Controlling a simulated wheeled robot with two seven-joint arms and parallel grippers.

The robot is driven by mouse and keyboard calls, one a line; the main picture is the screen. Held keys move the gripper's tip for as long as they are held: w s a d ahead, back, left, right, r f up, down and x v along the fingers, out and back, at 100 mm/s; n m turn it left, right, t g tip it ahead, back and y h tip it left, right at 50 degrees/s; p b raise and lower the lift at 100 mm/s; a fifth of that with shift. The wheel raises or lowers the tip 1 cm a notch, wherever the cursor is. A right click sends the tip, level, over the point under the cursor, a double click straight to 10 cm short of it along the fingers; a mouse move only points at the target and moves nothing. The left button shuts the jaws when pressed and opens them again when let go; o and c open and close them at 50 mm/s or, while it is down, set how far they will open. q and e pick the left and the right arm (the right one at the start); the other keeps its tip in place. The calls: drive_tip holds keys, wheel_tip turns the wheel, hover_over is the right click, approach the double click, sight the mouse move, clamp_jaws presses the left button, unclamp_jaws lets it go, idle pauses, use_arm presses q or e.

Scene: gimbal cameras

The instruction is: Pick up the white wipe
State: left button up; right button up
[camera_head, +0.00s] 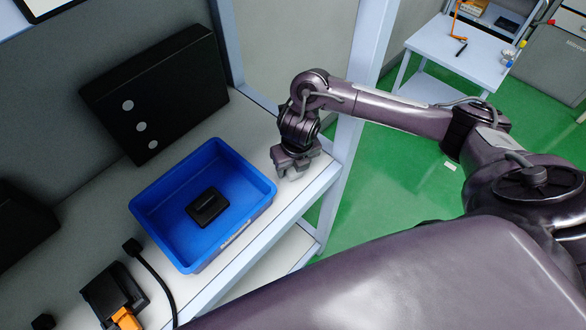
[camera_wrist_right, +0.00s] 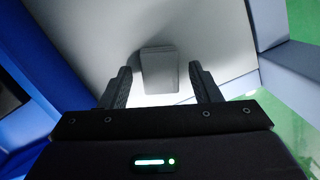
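The white wipe (camera_wrist_right: 159,72) shows in the right wrist view as a small pale block on the light tabletop. It lies between and slightly ahead of the two dark fingers of my right gripper (camera_wrist_right: 158,88). The fingers are apart, with a gap on each side of the wipe. In the head view my right gripper (camera_head: 294,168) points down at the right end of the table, just right of the blue bin, and mostly hides the wipe. My left gripper is in neither view.
The blue bin (camera_head: 165,188) holds a black device (camera_head: 207,207). A large black box (camera_head: 155,95) stands behind it. A black and orange tool (camera_head: 115,297) with a cable lies at lower left. A pale frame post (camera_head: 345,130) rises close to my right gripper.

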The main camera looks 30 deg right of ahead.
sight(293, 168)
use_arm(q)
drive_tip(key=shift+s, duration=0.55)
use_arm(e)
drive_tip(key=c, duration=0.9)
drive_tip(key=shift+w+r, duration=0.1)
use_arm(q)
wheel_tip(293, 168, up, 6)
drive_tip(key=p, duration=0.6)
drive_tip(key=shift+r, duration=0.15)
use_arm(e)
drive_tip(key=shift+r, duration=9.9)
